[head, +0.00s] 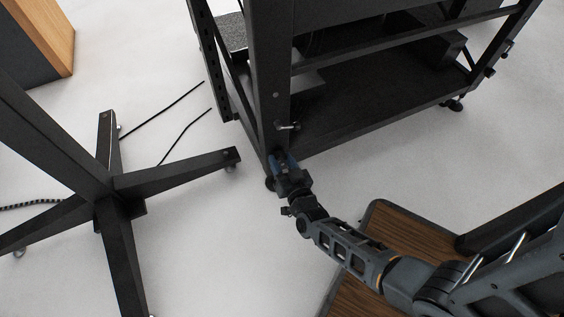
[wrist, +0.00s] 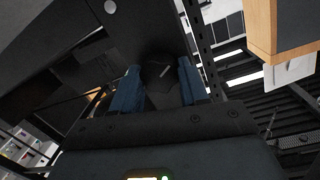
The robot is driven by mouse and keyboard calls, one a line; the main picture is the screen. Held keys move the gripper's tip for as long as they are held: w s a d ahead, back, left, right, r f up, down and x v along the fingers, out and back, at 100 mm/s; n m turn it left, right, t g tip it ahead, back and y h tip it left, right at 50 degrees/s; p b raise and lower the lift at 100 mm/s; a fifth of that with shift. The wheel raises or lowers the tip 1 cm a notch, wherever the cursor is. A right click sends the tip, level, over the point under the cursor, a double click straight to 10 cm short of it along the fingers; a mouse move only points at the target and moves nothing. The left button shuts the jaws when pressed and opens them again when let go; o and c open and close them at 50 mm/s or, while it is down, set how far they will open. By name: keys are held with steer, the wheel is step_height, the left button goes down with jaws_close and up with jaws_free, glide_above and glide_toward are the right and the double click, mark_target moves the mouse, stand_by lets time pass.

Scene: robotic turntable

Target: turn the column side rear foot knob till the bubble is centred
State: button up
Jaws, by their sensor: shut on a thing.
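My gripper (head: 284,160) is at the bottom of the near corner post of the black rack, just above the floor. In the wrist view its two blue fingers (wrist: 158,88) stand on either side of a dark knob (wrist: 160,72) with a short pale mark, and are shut on it. In the head view the fingers and wrist mostly hide the knob. A dark foot pad (head: 270,185) shows on the floor beside the gripper. I cannot make out a bubble level in either view.
The black rack (head: 350,107) has a small metal T-handle (head: 288,127) on its post just above my gripper. A black wheeled stand (head: 175,173) is at left, one leg reaching near the rack. Thin cables (head: 160,110) lie on the pale floor. A wood-sided cabinet (head: 50,35) is top left.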

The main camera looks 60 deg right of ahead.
steer(key=m, duration=0.4)
steer(key=shift+y+b, duration=0.3)
steer(key=shift+b, duration=0.1)
steer(key=m, duration=0.3)
steer(key=m+t, duration=0.1)
steer(key=m, duration=0.3)
steer(key=shift+s+y, duration=0.1)
steer(key=shift+y, duration=0.3)
steer(key=m, duration=0.4)
steer(key=m+t, duration=0.1)
steer(key=m, duration=0.3)
steer(key=shift+d+y, duration=0.1)
steer(key=shift+y, duration=0.2)
steer(key=m, duration=0.3)
steer(key=shift+f+m, duration=0.1)
steer(key=shift+m, duration=0.3)
steer(key=m, duration=0.4)
steer(key=shift+m+h, duration=0.3)
steer(key=shift+h, duration=0.1)
steer(key=shift+s+m+t, duration=0.1)
steer(key=shift+m+t, duration=0.2)
steer(key=shift+m, duration=1.8)
steer(key=shift+f+m, duration=0.1)
steer(key=shift+m, duration=0.2)
